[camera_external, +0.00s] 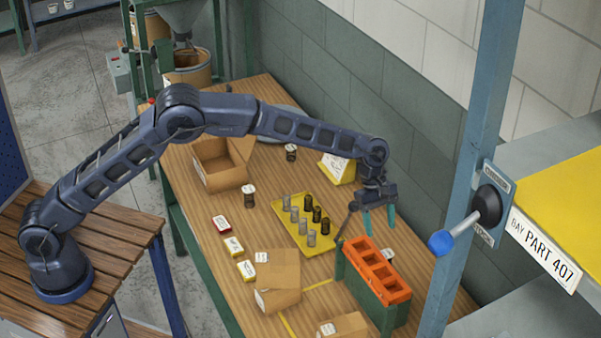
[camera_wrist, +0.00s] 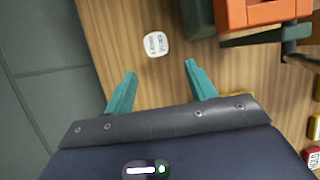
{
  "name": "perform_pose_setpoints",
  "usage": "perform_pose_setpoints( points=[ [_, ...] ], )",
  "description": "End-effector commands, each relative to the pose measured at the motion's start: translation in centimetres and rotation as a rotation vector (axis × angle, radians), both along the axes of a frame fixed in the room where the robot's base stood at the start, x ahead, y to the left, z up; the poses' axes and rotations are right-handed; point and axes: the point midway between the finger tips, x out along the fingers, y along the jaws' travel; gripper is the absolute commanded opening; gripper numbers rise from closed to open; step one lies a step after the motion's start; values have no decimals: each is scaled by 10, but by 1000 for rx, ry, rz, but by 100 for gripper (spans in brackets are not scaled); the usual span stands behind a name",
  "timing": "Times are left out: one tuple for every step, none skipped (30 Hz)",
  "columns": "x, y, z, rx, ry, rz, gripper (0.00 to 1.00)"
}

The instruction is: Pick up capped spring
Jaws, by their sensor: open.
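My gripper (camera_external: 377,218) is open and empty, its teal fingers pointing down above the table's right side, beyond the yellow tray (camera_external: 283,203). In the wrist view my gripper (camera_wrist: 161,69) shows its two fingers apart over bare wood. A small white rounded piece with dark print (camera_wrist: 155,45) lies just ahead of the fingertips; it also shows beside the orange block in the external view (camera_external: 387,254). It may be the cap of a capped spring; its body is hidden. Two dark pieces with white tops, one left of the tray (camera_external: 249,196) and one farther back (camera_external: 291,152), also look like capped springs.
The orange slotted block (camera_external: 377,270) on a green stand is close to the white piece. Several silver and dark springs stand on the tray. Cardboard boxes (camera_external: 277,282) and small red and yellow boxes (camera_external: 234,246) lie to the left. The wall is at the right.

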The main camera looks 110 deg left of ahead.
Motion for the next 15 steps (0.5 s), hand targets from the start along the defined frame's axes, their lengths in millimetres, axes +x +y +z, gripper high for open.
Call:
perform_pose_setpoints(
  points=[
    [2,-2,-6,-1,1,-1,56],
    [3,-3,-9,-2,2,-1,56],
    [4,-5,-15,-2,3,-2,56],
    [5,-6,-19,-2,3,-2,56],
    [6,-7,-24,-2,3,-2,56],
    [8,-9,-29,-1,3,-1,56],
    [9,-10,-32,-1,3,-1,56],
    [10,-11,-36,-1,3,-1,56],
    [12,-12,-39,-1,3,-1,56],
    [12,-13,-41,-1,3,-1,56],
    [13,-13,-43,-1,3,-1,56],
    [14,-14,-45,-1,2,-1,56],
    [14,-14,-46,-1,2,-1,56],
    [15,-15,-47,-1,2,-1,56],
    [16,-15,-49,-1,2,-1,56]
  ],
)
